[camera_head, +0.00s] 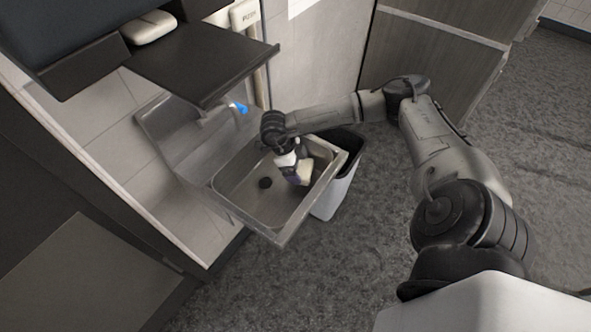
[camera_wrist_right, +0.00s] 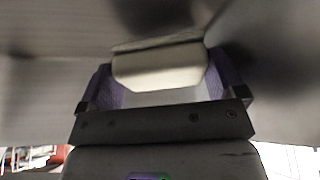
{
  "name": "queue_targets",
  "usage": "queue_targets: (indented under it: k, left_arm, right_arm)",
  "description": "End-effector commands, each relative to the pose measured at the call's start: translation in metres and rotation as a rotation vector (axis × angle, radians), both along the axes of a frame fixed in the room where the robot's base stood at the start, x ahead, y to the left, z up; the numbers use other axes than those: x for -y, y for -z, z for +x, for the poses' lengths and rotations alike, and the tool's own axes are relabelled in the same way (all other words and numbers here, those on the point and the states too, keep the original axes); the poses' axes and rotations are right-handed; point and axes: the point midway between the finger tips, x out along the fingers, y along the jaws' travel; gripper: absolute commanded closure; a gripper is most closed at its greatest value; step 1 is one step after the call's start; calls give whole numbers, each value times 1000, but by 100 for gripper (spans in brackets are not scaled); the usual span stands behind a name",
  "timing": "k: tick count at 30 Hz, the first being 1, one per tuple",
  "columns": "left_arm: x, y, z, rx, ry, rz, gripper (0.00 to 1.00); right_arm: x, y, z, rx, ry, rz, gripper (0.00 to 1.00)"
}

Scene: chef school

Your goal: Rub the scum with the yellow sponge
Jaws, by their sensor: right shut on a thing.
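The sponge (camera_head: 305,172) looks pale cream in this light. It is in my right gripper (camera_head: 297,175), low inside the metal sink (camera_head: 236,178). In the right wrist view the sponge (camera_wrist_right: 158,68) sits between the two purple finger pads of my right gripper (camera_wrist_right: 160,90), which is shut on it. I cannot tell whether the sponge touches the basin floor. A dark round spot (camera_head: 265,183), perhaps the drain, lies left of the gripper. No scum can be made out clearly. My left gripper is not in view.
A blue-tipped tap (camera_head: 238,108) stands at the sink's back. A dark shelf (camera_head: 205,65) overhangs behind it, with a white object (camera_head: 149,27) at its left. A white bin (camera_head: 333,195) with a dark opening stands right of the sink. The grey floor in front is clear.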

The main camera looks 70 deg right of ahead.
Motion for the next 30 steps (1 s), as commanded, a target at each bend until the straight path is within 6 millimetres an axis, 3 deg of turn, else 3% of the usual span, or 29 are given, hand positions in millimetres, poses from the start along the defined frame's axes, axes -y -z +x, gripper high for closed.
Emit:
queue_targets:
  k: [15,30]
  left_arm:
    - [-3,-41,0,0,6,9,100]
    - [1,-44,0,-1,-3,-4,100]
  right_arm:
    - [1,-49,-3,-3,5,2,33]
    - [0,-54,-3,-1,-3,2,33]
